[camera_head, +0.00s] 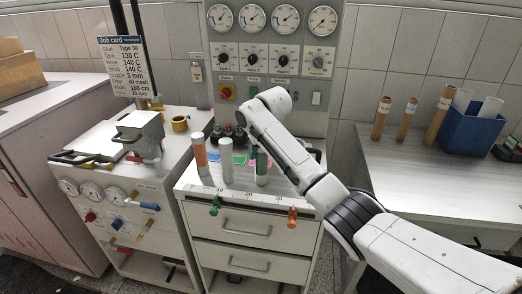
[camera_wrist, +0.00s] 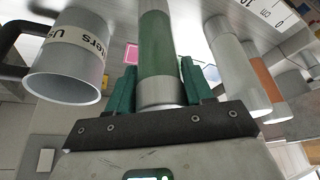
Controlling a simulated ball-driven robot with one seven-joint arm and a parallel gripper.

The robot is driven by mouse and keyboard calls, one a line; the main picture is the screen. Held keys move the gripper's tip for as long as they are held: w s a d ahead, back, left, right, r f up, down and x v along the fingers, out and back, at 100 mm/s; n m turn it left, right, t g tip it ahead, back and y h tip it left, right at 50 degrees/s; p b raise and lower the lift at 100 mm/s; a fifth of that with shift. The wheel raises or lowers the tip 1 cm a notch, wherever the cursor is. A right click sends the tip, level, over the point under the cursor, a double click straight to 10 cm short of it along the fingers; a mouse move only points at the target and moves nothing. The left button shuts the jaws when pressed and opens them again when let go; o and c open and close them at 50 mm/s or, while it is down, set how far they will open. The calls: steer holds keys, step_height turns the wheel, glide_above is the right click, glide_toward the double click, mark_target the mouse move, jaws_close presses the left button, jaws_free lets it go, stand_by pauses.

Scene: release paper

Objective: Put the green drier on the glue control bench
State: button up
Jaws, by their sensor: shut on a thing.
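The green drier is a pale tube with a dark green band (camera_head: 262,163). It stands nearly upright over the middle drawer cabinet's top in the head view; I cannot tell if its base touches. In the wrist view the drier (camera_wrist: 158,45) is between the green fingers of my gripper (camera_wrist: 160,82), which is shut on it. In the head view my arm reaches in from the right and partly hides the gripper. The left bench with gauges and valves (camera_head: 152,187) looks like the glue control bench. A metal hopper, black-handled tool and yellow cup are on its top.
A white tube (camera_head: 227,167) and an orange-banded tube (camera_head: 201,155) stand left of the drier. A labelled grey cup (camera_wrist: 72,60) is close beside my gripper. A gauge panel (camera_head: 268,70) rises behind. The right table holds brown tubes and a blue bin (camera_head: 472,130).

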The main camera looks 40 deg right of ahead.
steer(key=o, duration=1.2)
steer(key=b+v, duration=0.1)
steer(key=v, duration=1.1)
steer(key=shift+a, duration=0.1)
